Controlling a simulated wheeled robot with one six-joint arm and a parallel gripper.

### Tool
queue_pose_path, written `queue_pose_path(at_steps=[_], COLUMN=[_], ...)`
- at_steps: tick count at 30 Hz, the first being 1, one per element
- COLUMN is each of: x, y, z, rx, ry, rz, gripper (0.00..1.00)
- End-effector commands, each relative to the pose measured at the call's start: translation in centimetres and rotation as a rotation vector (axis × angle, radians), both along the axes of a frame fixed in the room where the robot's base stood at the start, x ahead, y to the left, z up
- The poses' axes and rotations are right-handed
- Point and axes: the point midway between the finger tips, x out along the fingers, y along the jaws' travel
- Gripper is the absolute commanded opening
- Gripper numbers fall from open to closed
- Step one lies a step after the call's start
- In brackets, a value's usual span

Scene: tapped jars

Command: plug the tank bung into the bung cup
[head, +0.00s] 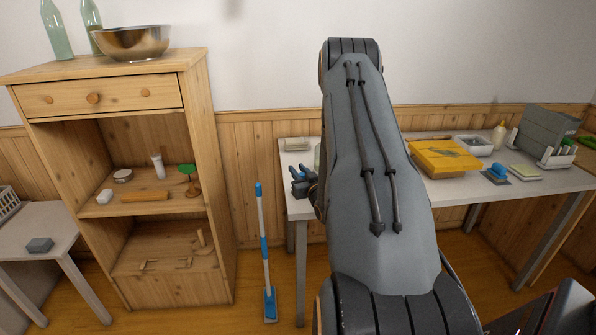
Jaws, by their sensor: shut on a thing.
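I cannot pick out the tank bung or the bung cup. A sliver of a greenish glass thing (317,157) shows at the left edge of my arm, which hides the rest of it and much of the table behind.
The white table (460,190) carries a yellow box (443,157), a white tray (473,145), a blue-handled brush (497,172), a bottle (499,134) and a grey bin (545,132). A wooden cabinet (195,85) stands left. A blue mop (264,250) stands between them.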

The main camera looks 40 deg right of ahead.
Motion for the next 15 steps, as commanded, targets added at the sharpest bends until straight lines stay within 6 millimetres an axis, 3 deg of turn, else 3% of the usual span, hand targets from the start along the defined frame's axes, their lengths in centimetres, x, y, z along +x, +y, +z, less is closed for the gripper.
queue_pose_path(at_steps=[15], x=[0.0], y=[0.0], z=[-1.2], rx=[0.0], ry=[0.0], rz=[0.0], gripper=[0.0])
